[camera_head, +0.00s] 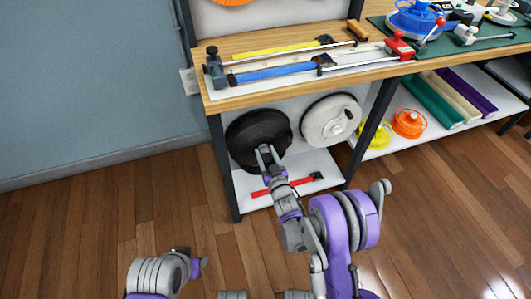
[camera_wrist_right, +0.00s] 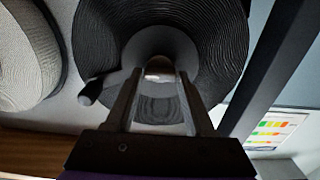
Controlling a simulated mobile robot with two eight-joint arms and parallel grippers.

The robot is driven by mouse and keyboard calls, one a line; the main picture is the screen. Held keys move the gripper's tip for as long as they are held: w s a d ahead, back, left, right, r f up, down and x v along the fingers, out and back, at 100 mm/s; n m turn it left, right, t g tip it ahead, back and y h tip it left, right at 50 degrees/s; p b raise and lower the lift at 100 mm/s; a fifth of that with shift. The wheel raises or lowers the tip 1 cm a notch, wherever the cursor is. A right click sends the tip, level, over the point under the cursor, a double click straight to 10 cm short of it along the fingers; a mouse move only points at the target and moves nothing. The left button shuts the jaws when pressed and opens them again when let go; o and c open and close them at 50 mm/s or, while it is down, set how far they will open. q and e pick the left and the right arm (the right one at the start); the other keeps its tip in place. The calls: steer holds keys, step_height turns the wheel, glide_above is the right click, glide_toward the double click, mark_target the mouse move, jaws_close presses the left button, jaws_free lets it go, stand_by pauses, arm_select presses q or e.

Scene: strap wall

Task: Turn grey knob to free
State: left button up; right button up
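I cannot tell for sure whether this hub is the grey knob. My right gripper (camera_head: 267,152) is in front of the black roll. Its fingers (camera_wrist_right: 161,78) are apart, with the hub's middle between and beyond their tips; contact is unclear. My left gripper (camera_head: 196,266) is low at the left, well away from the rolls, and its fingers are not clear.
A red tool (camera_head: 285,188) lies on the lower shelf under my right arm. A black handle (camera_wrist_right: 97,87) sticks out beside the hub. The wooden bench top (camera_head: 240,43) overhangs the rolls, and black legs (camera_head: 371,130) flank them. The floor at left is clear.

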jaws_close()
steer(key=shift+n, duration=0.3)
steer(key=n, duration=0.3)
steer(key=shift+a+n, duration=0.1)
steer(key=shift+n, duration=0.2)
steer(key=n, duration=0.4)
steer(key=shift+n, duration=0.3)
steer(key=n+p, duration=0.1)
steer(key=n, duration=0.3)
steer(key=shift+a+f, duration=0.1)
steer(key=shift+f+n+p, duration=0.1)
steer(key=shift+n+p, duration=0.4)
steer(key=shift+n, duration=2)
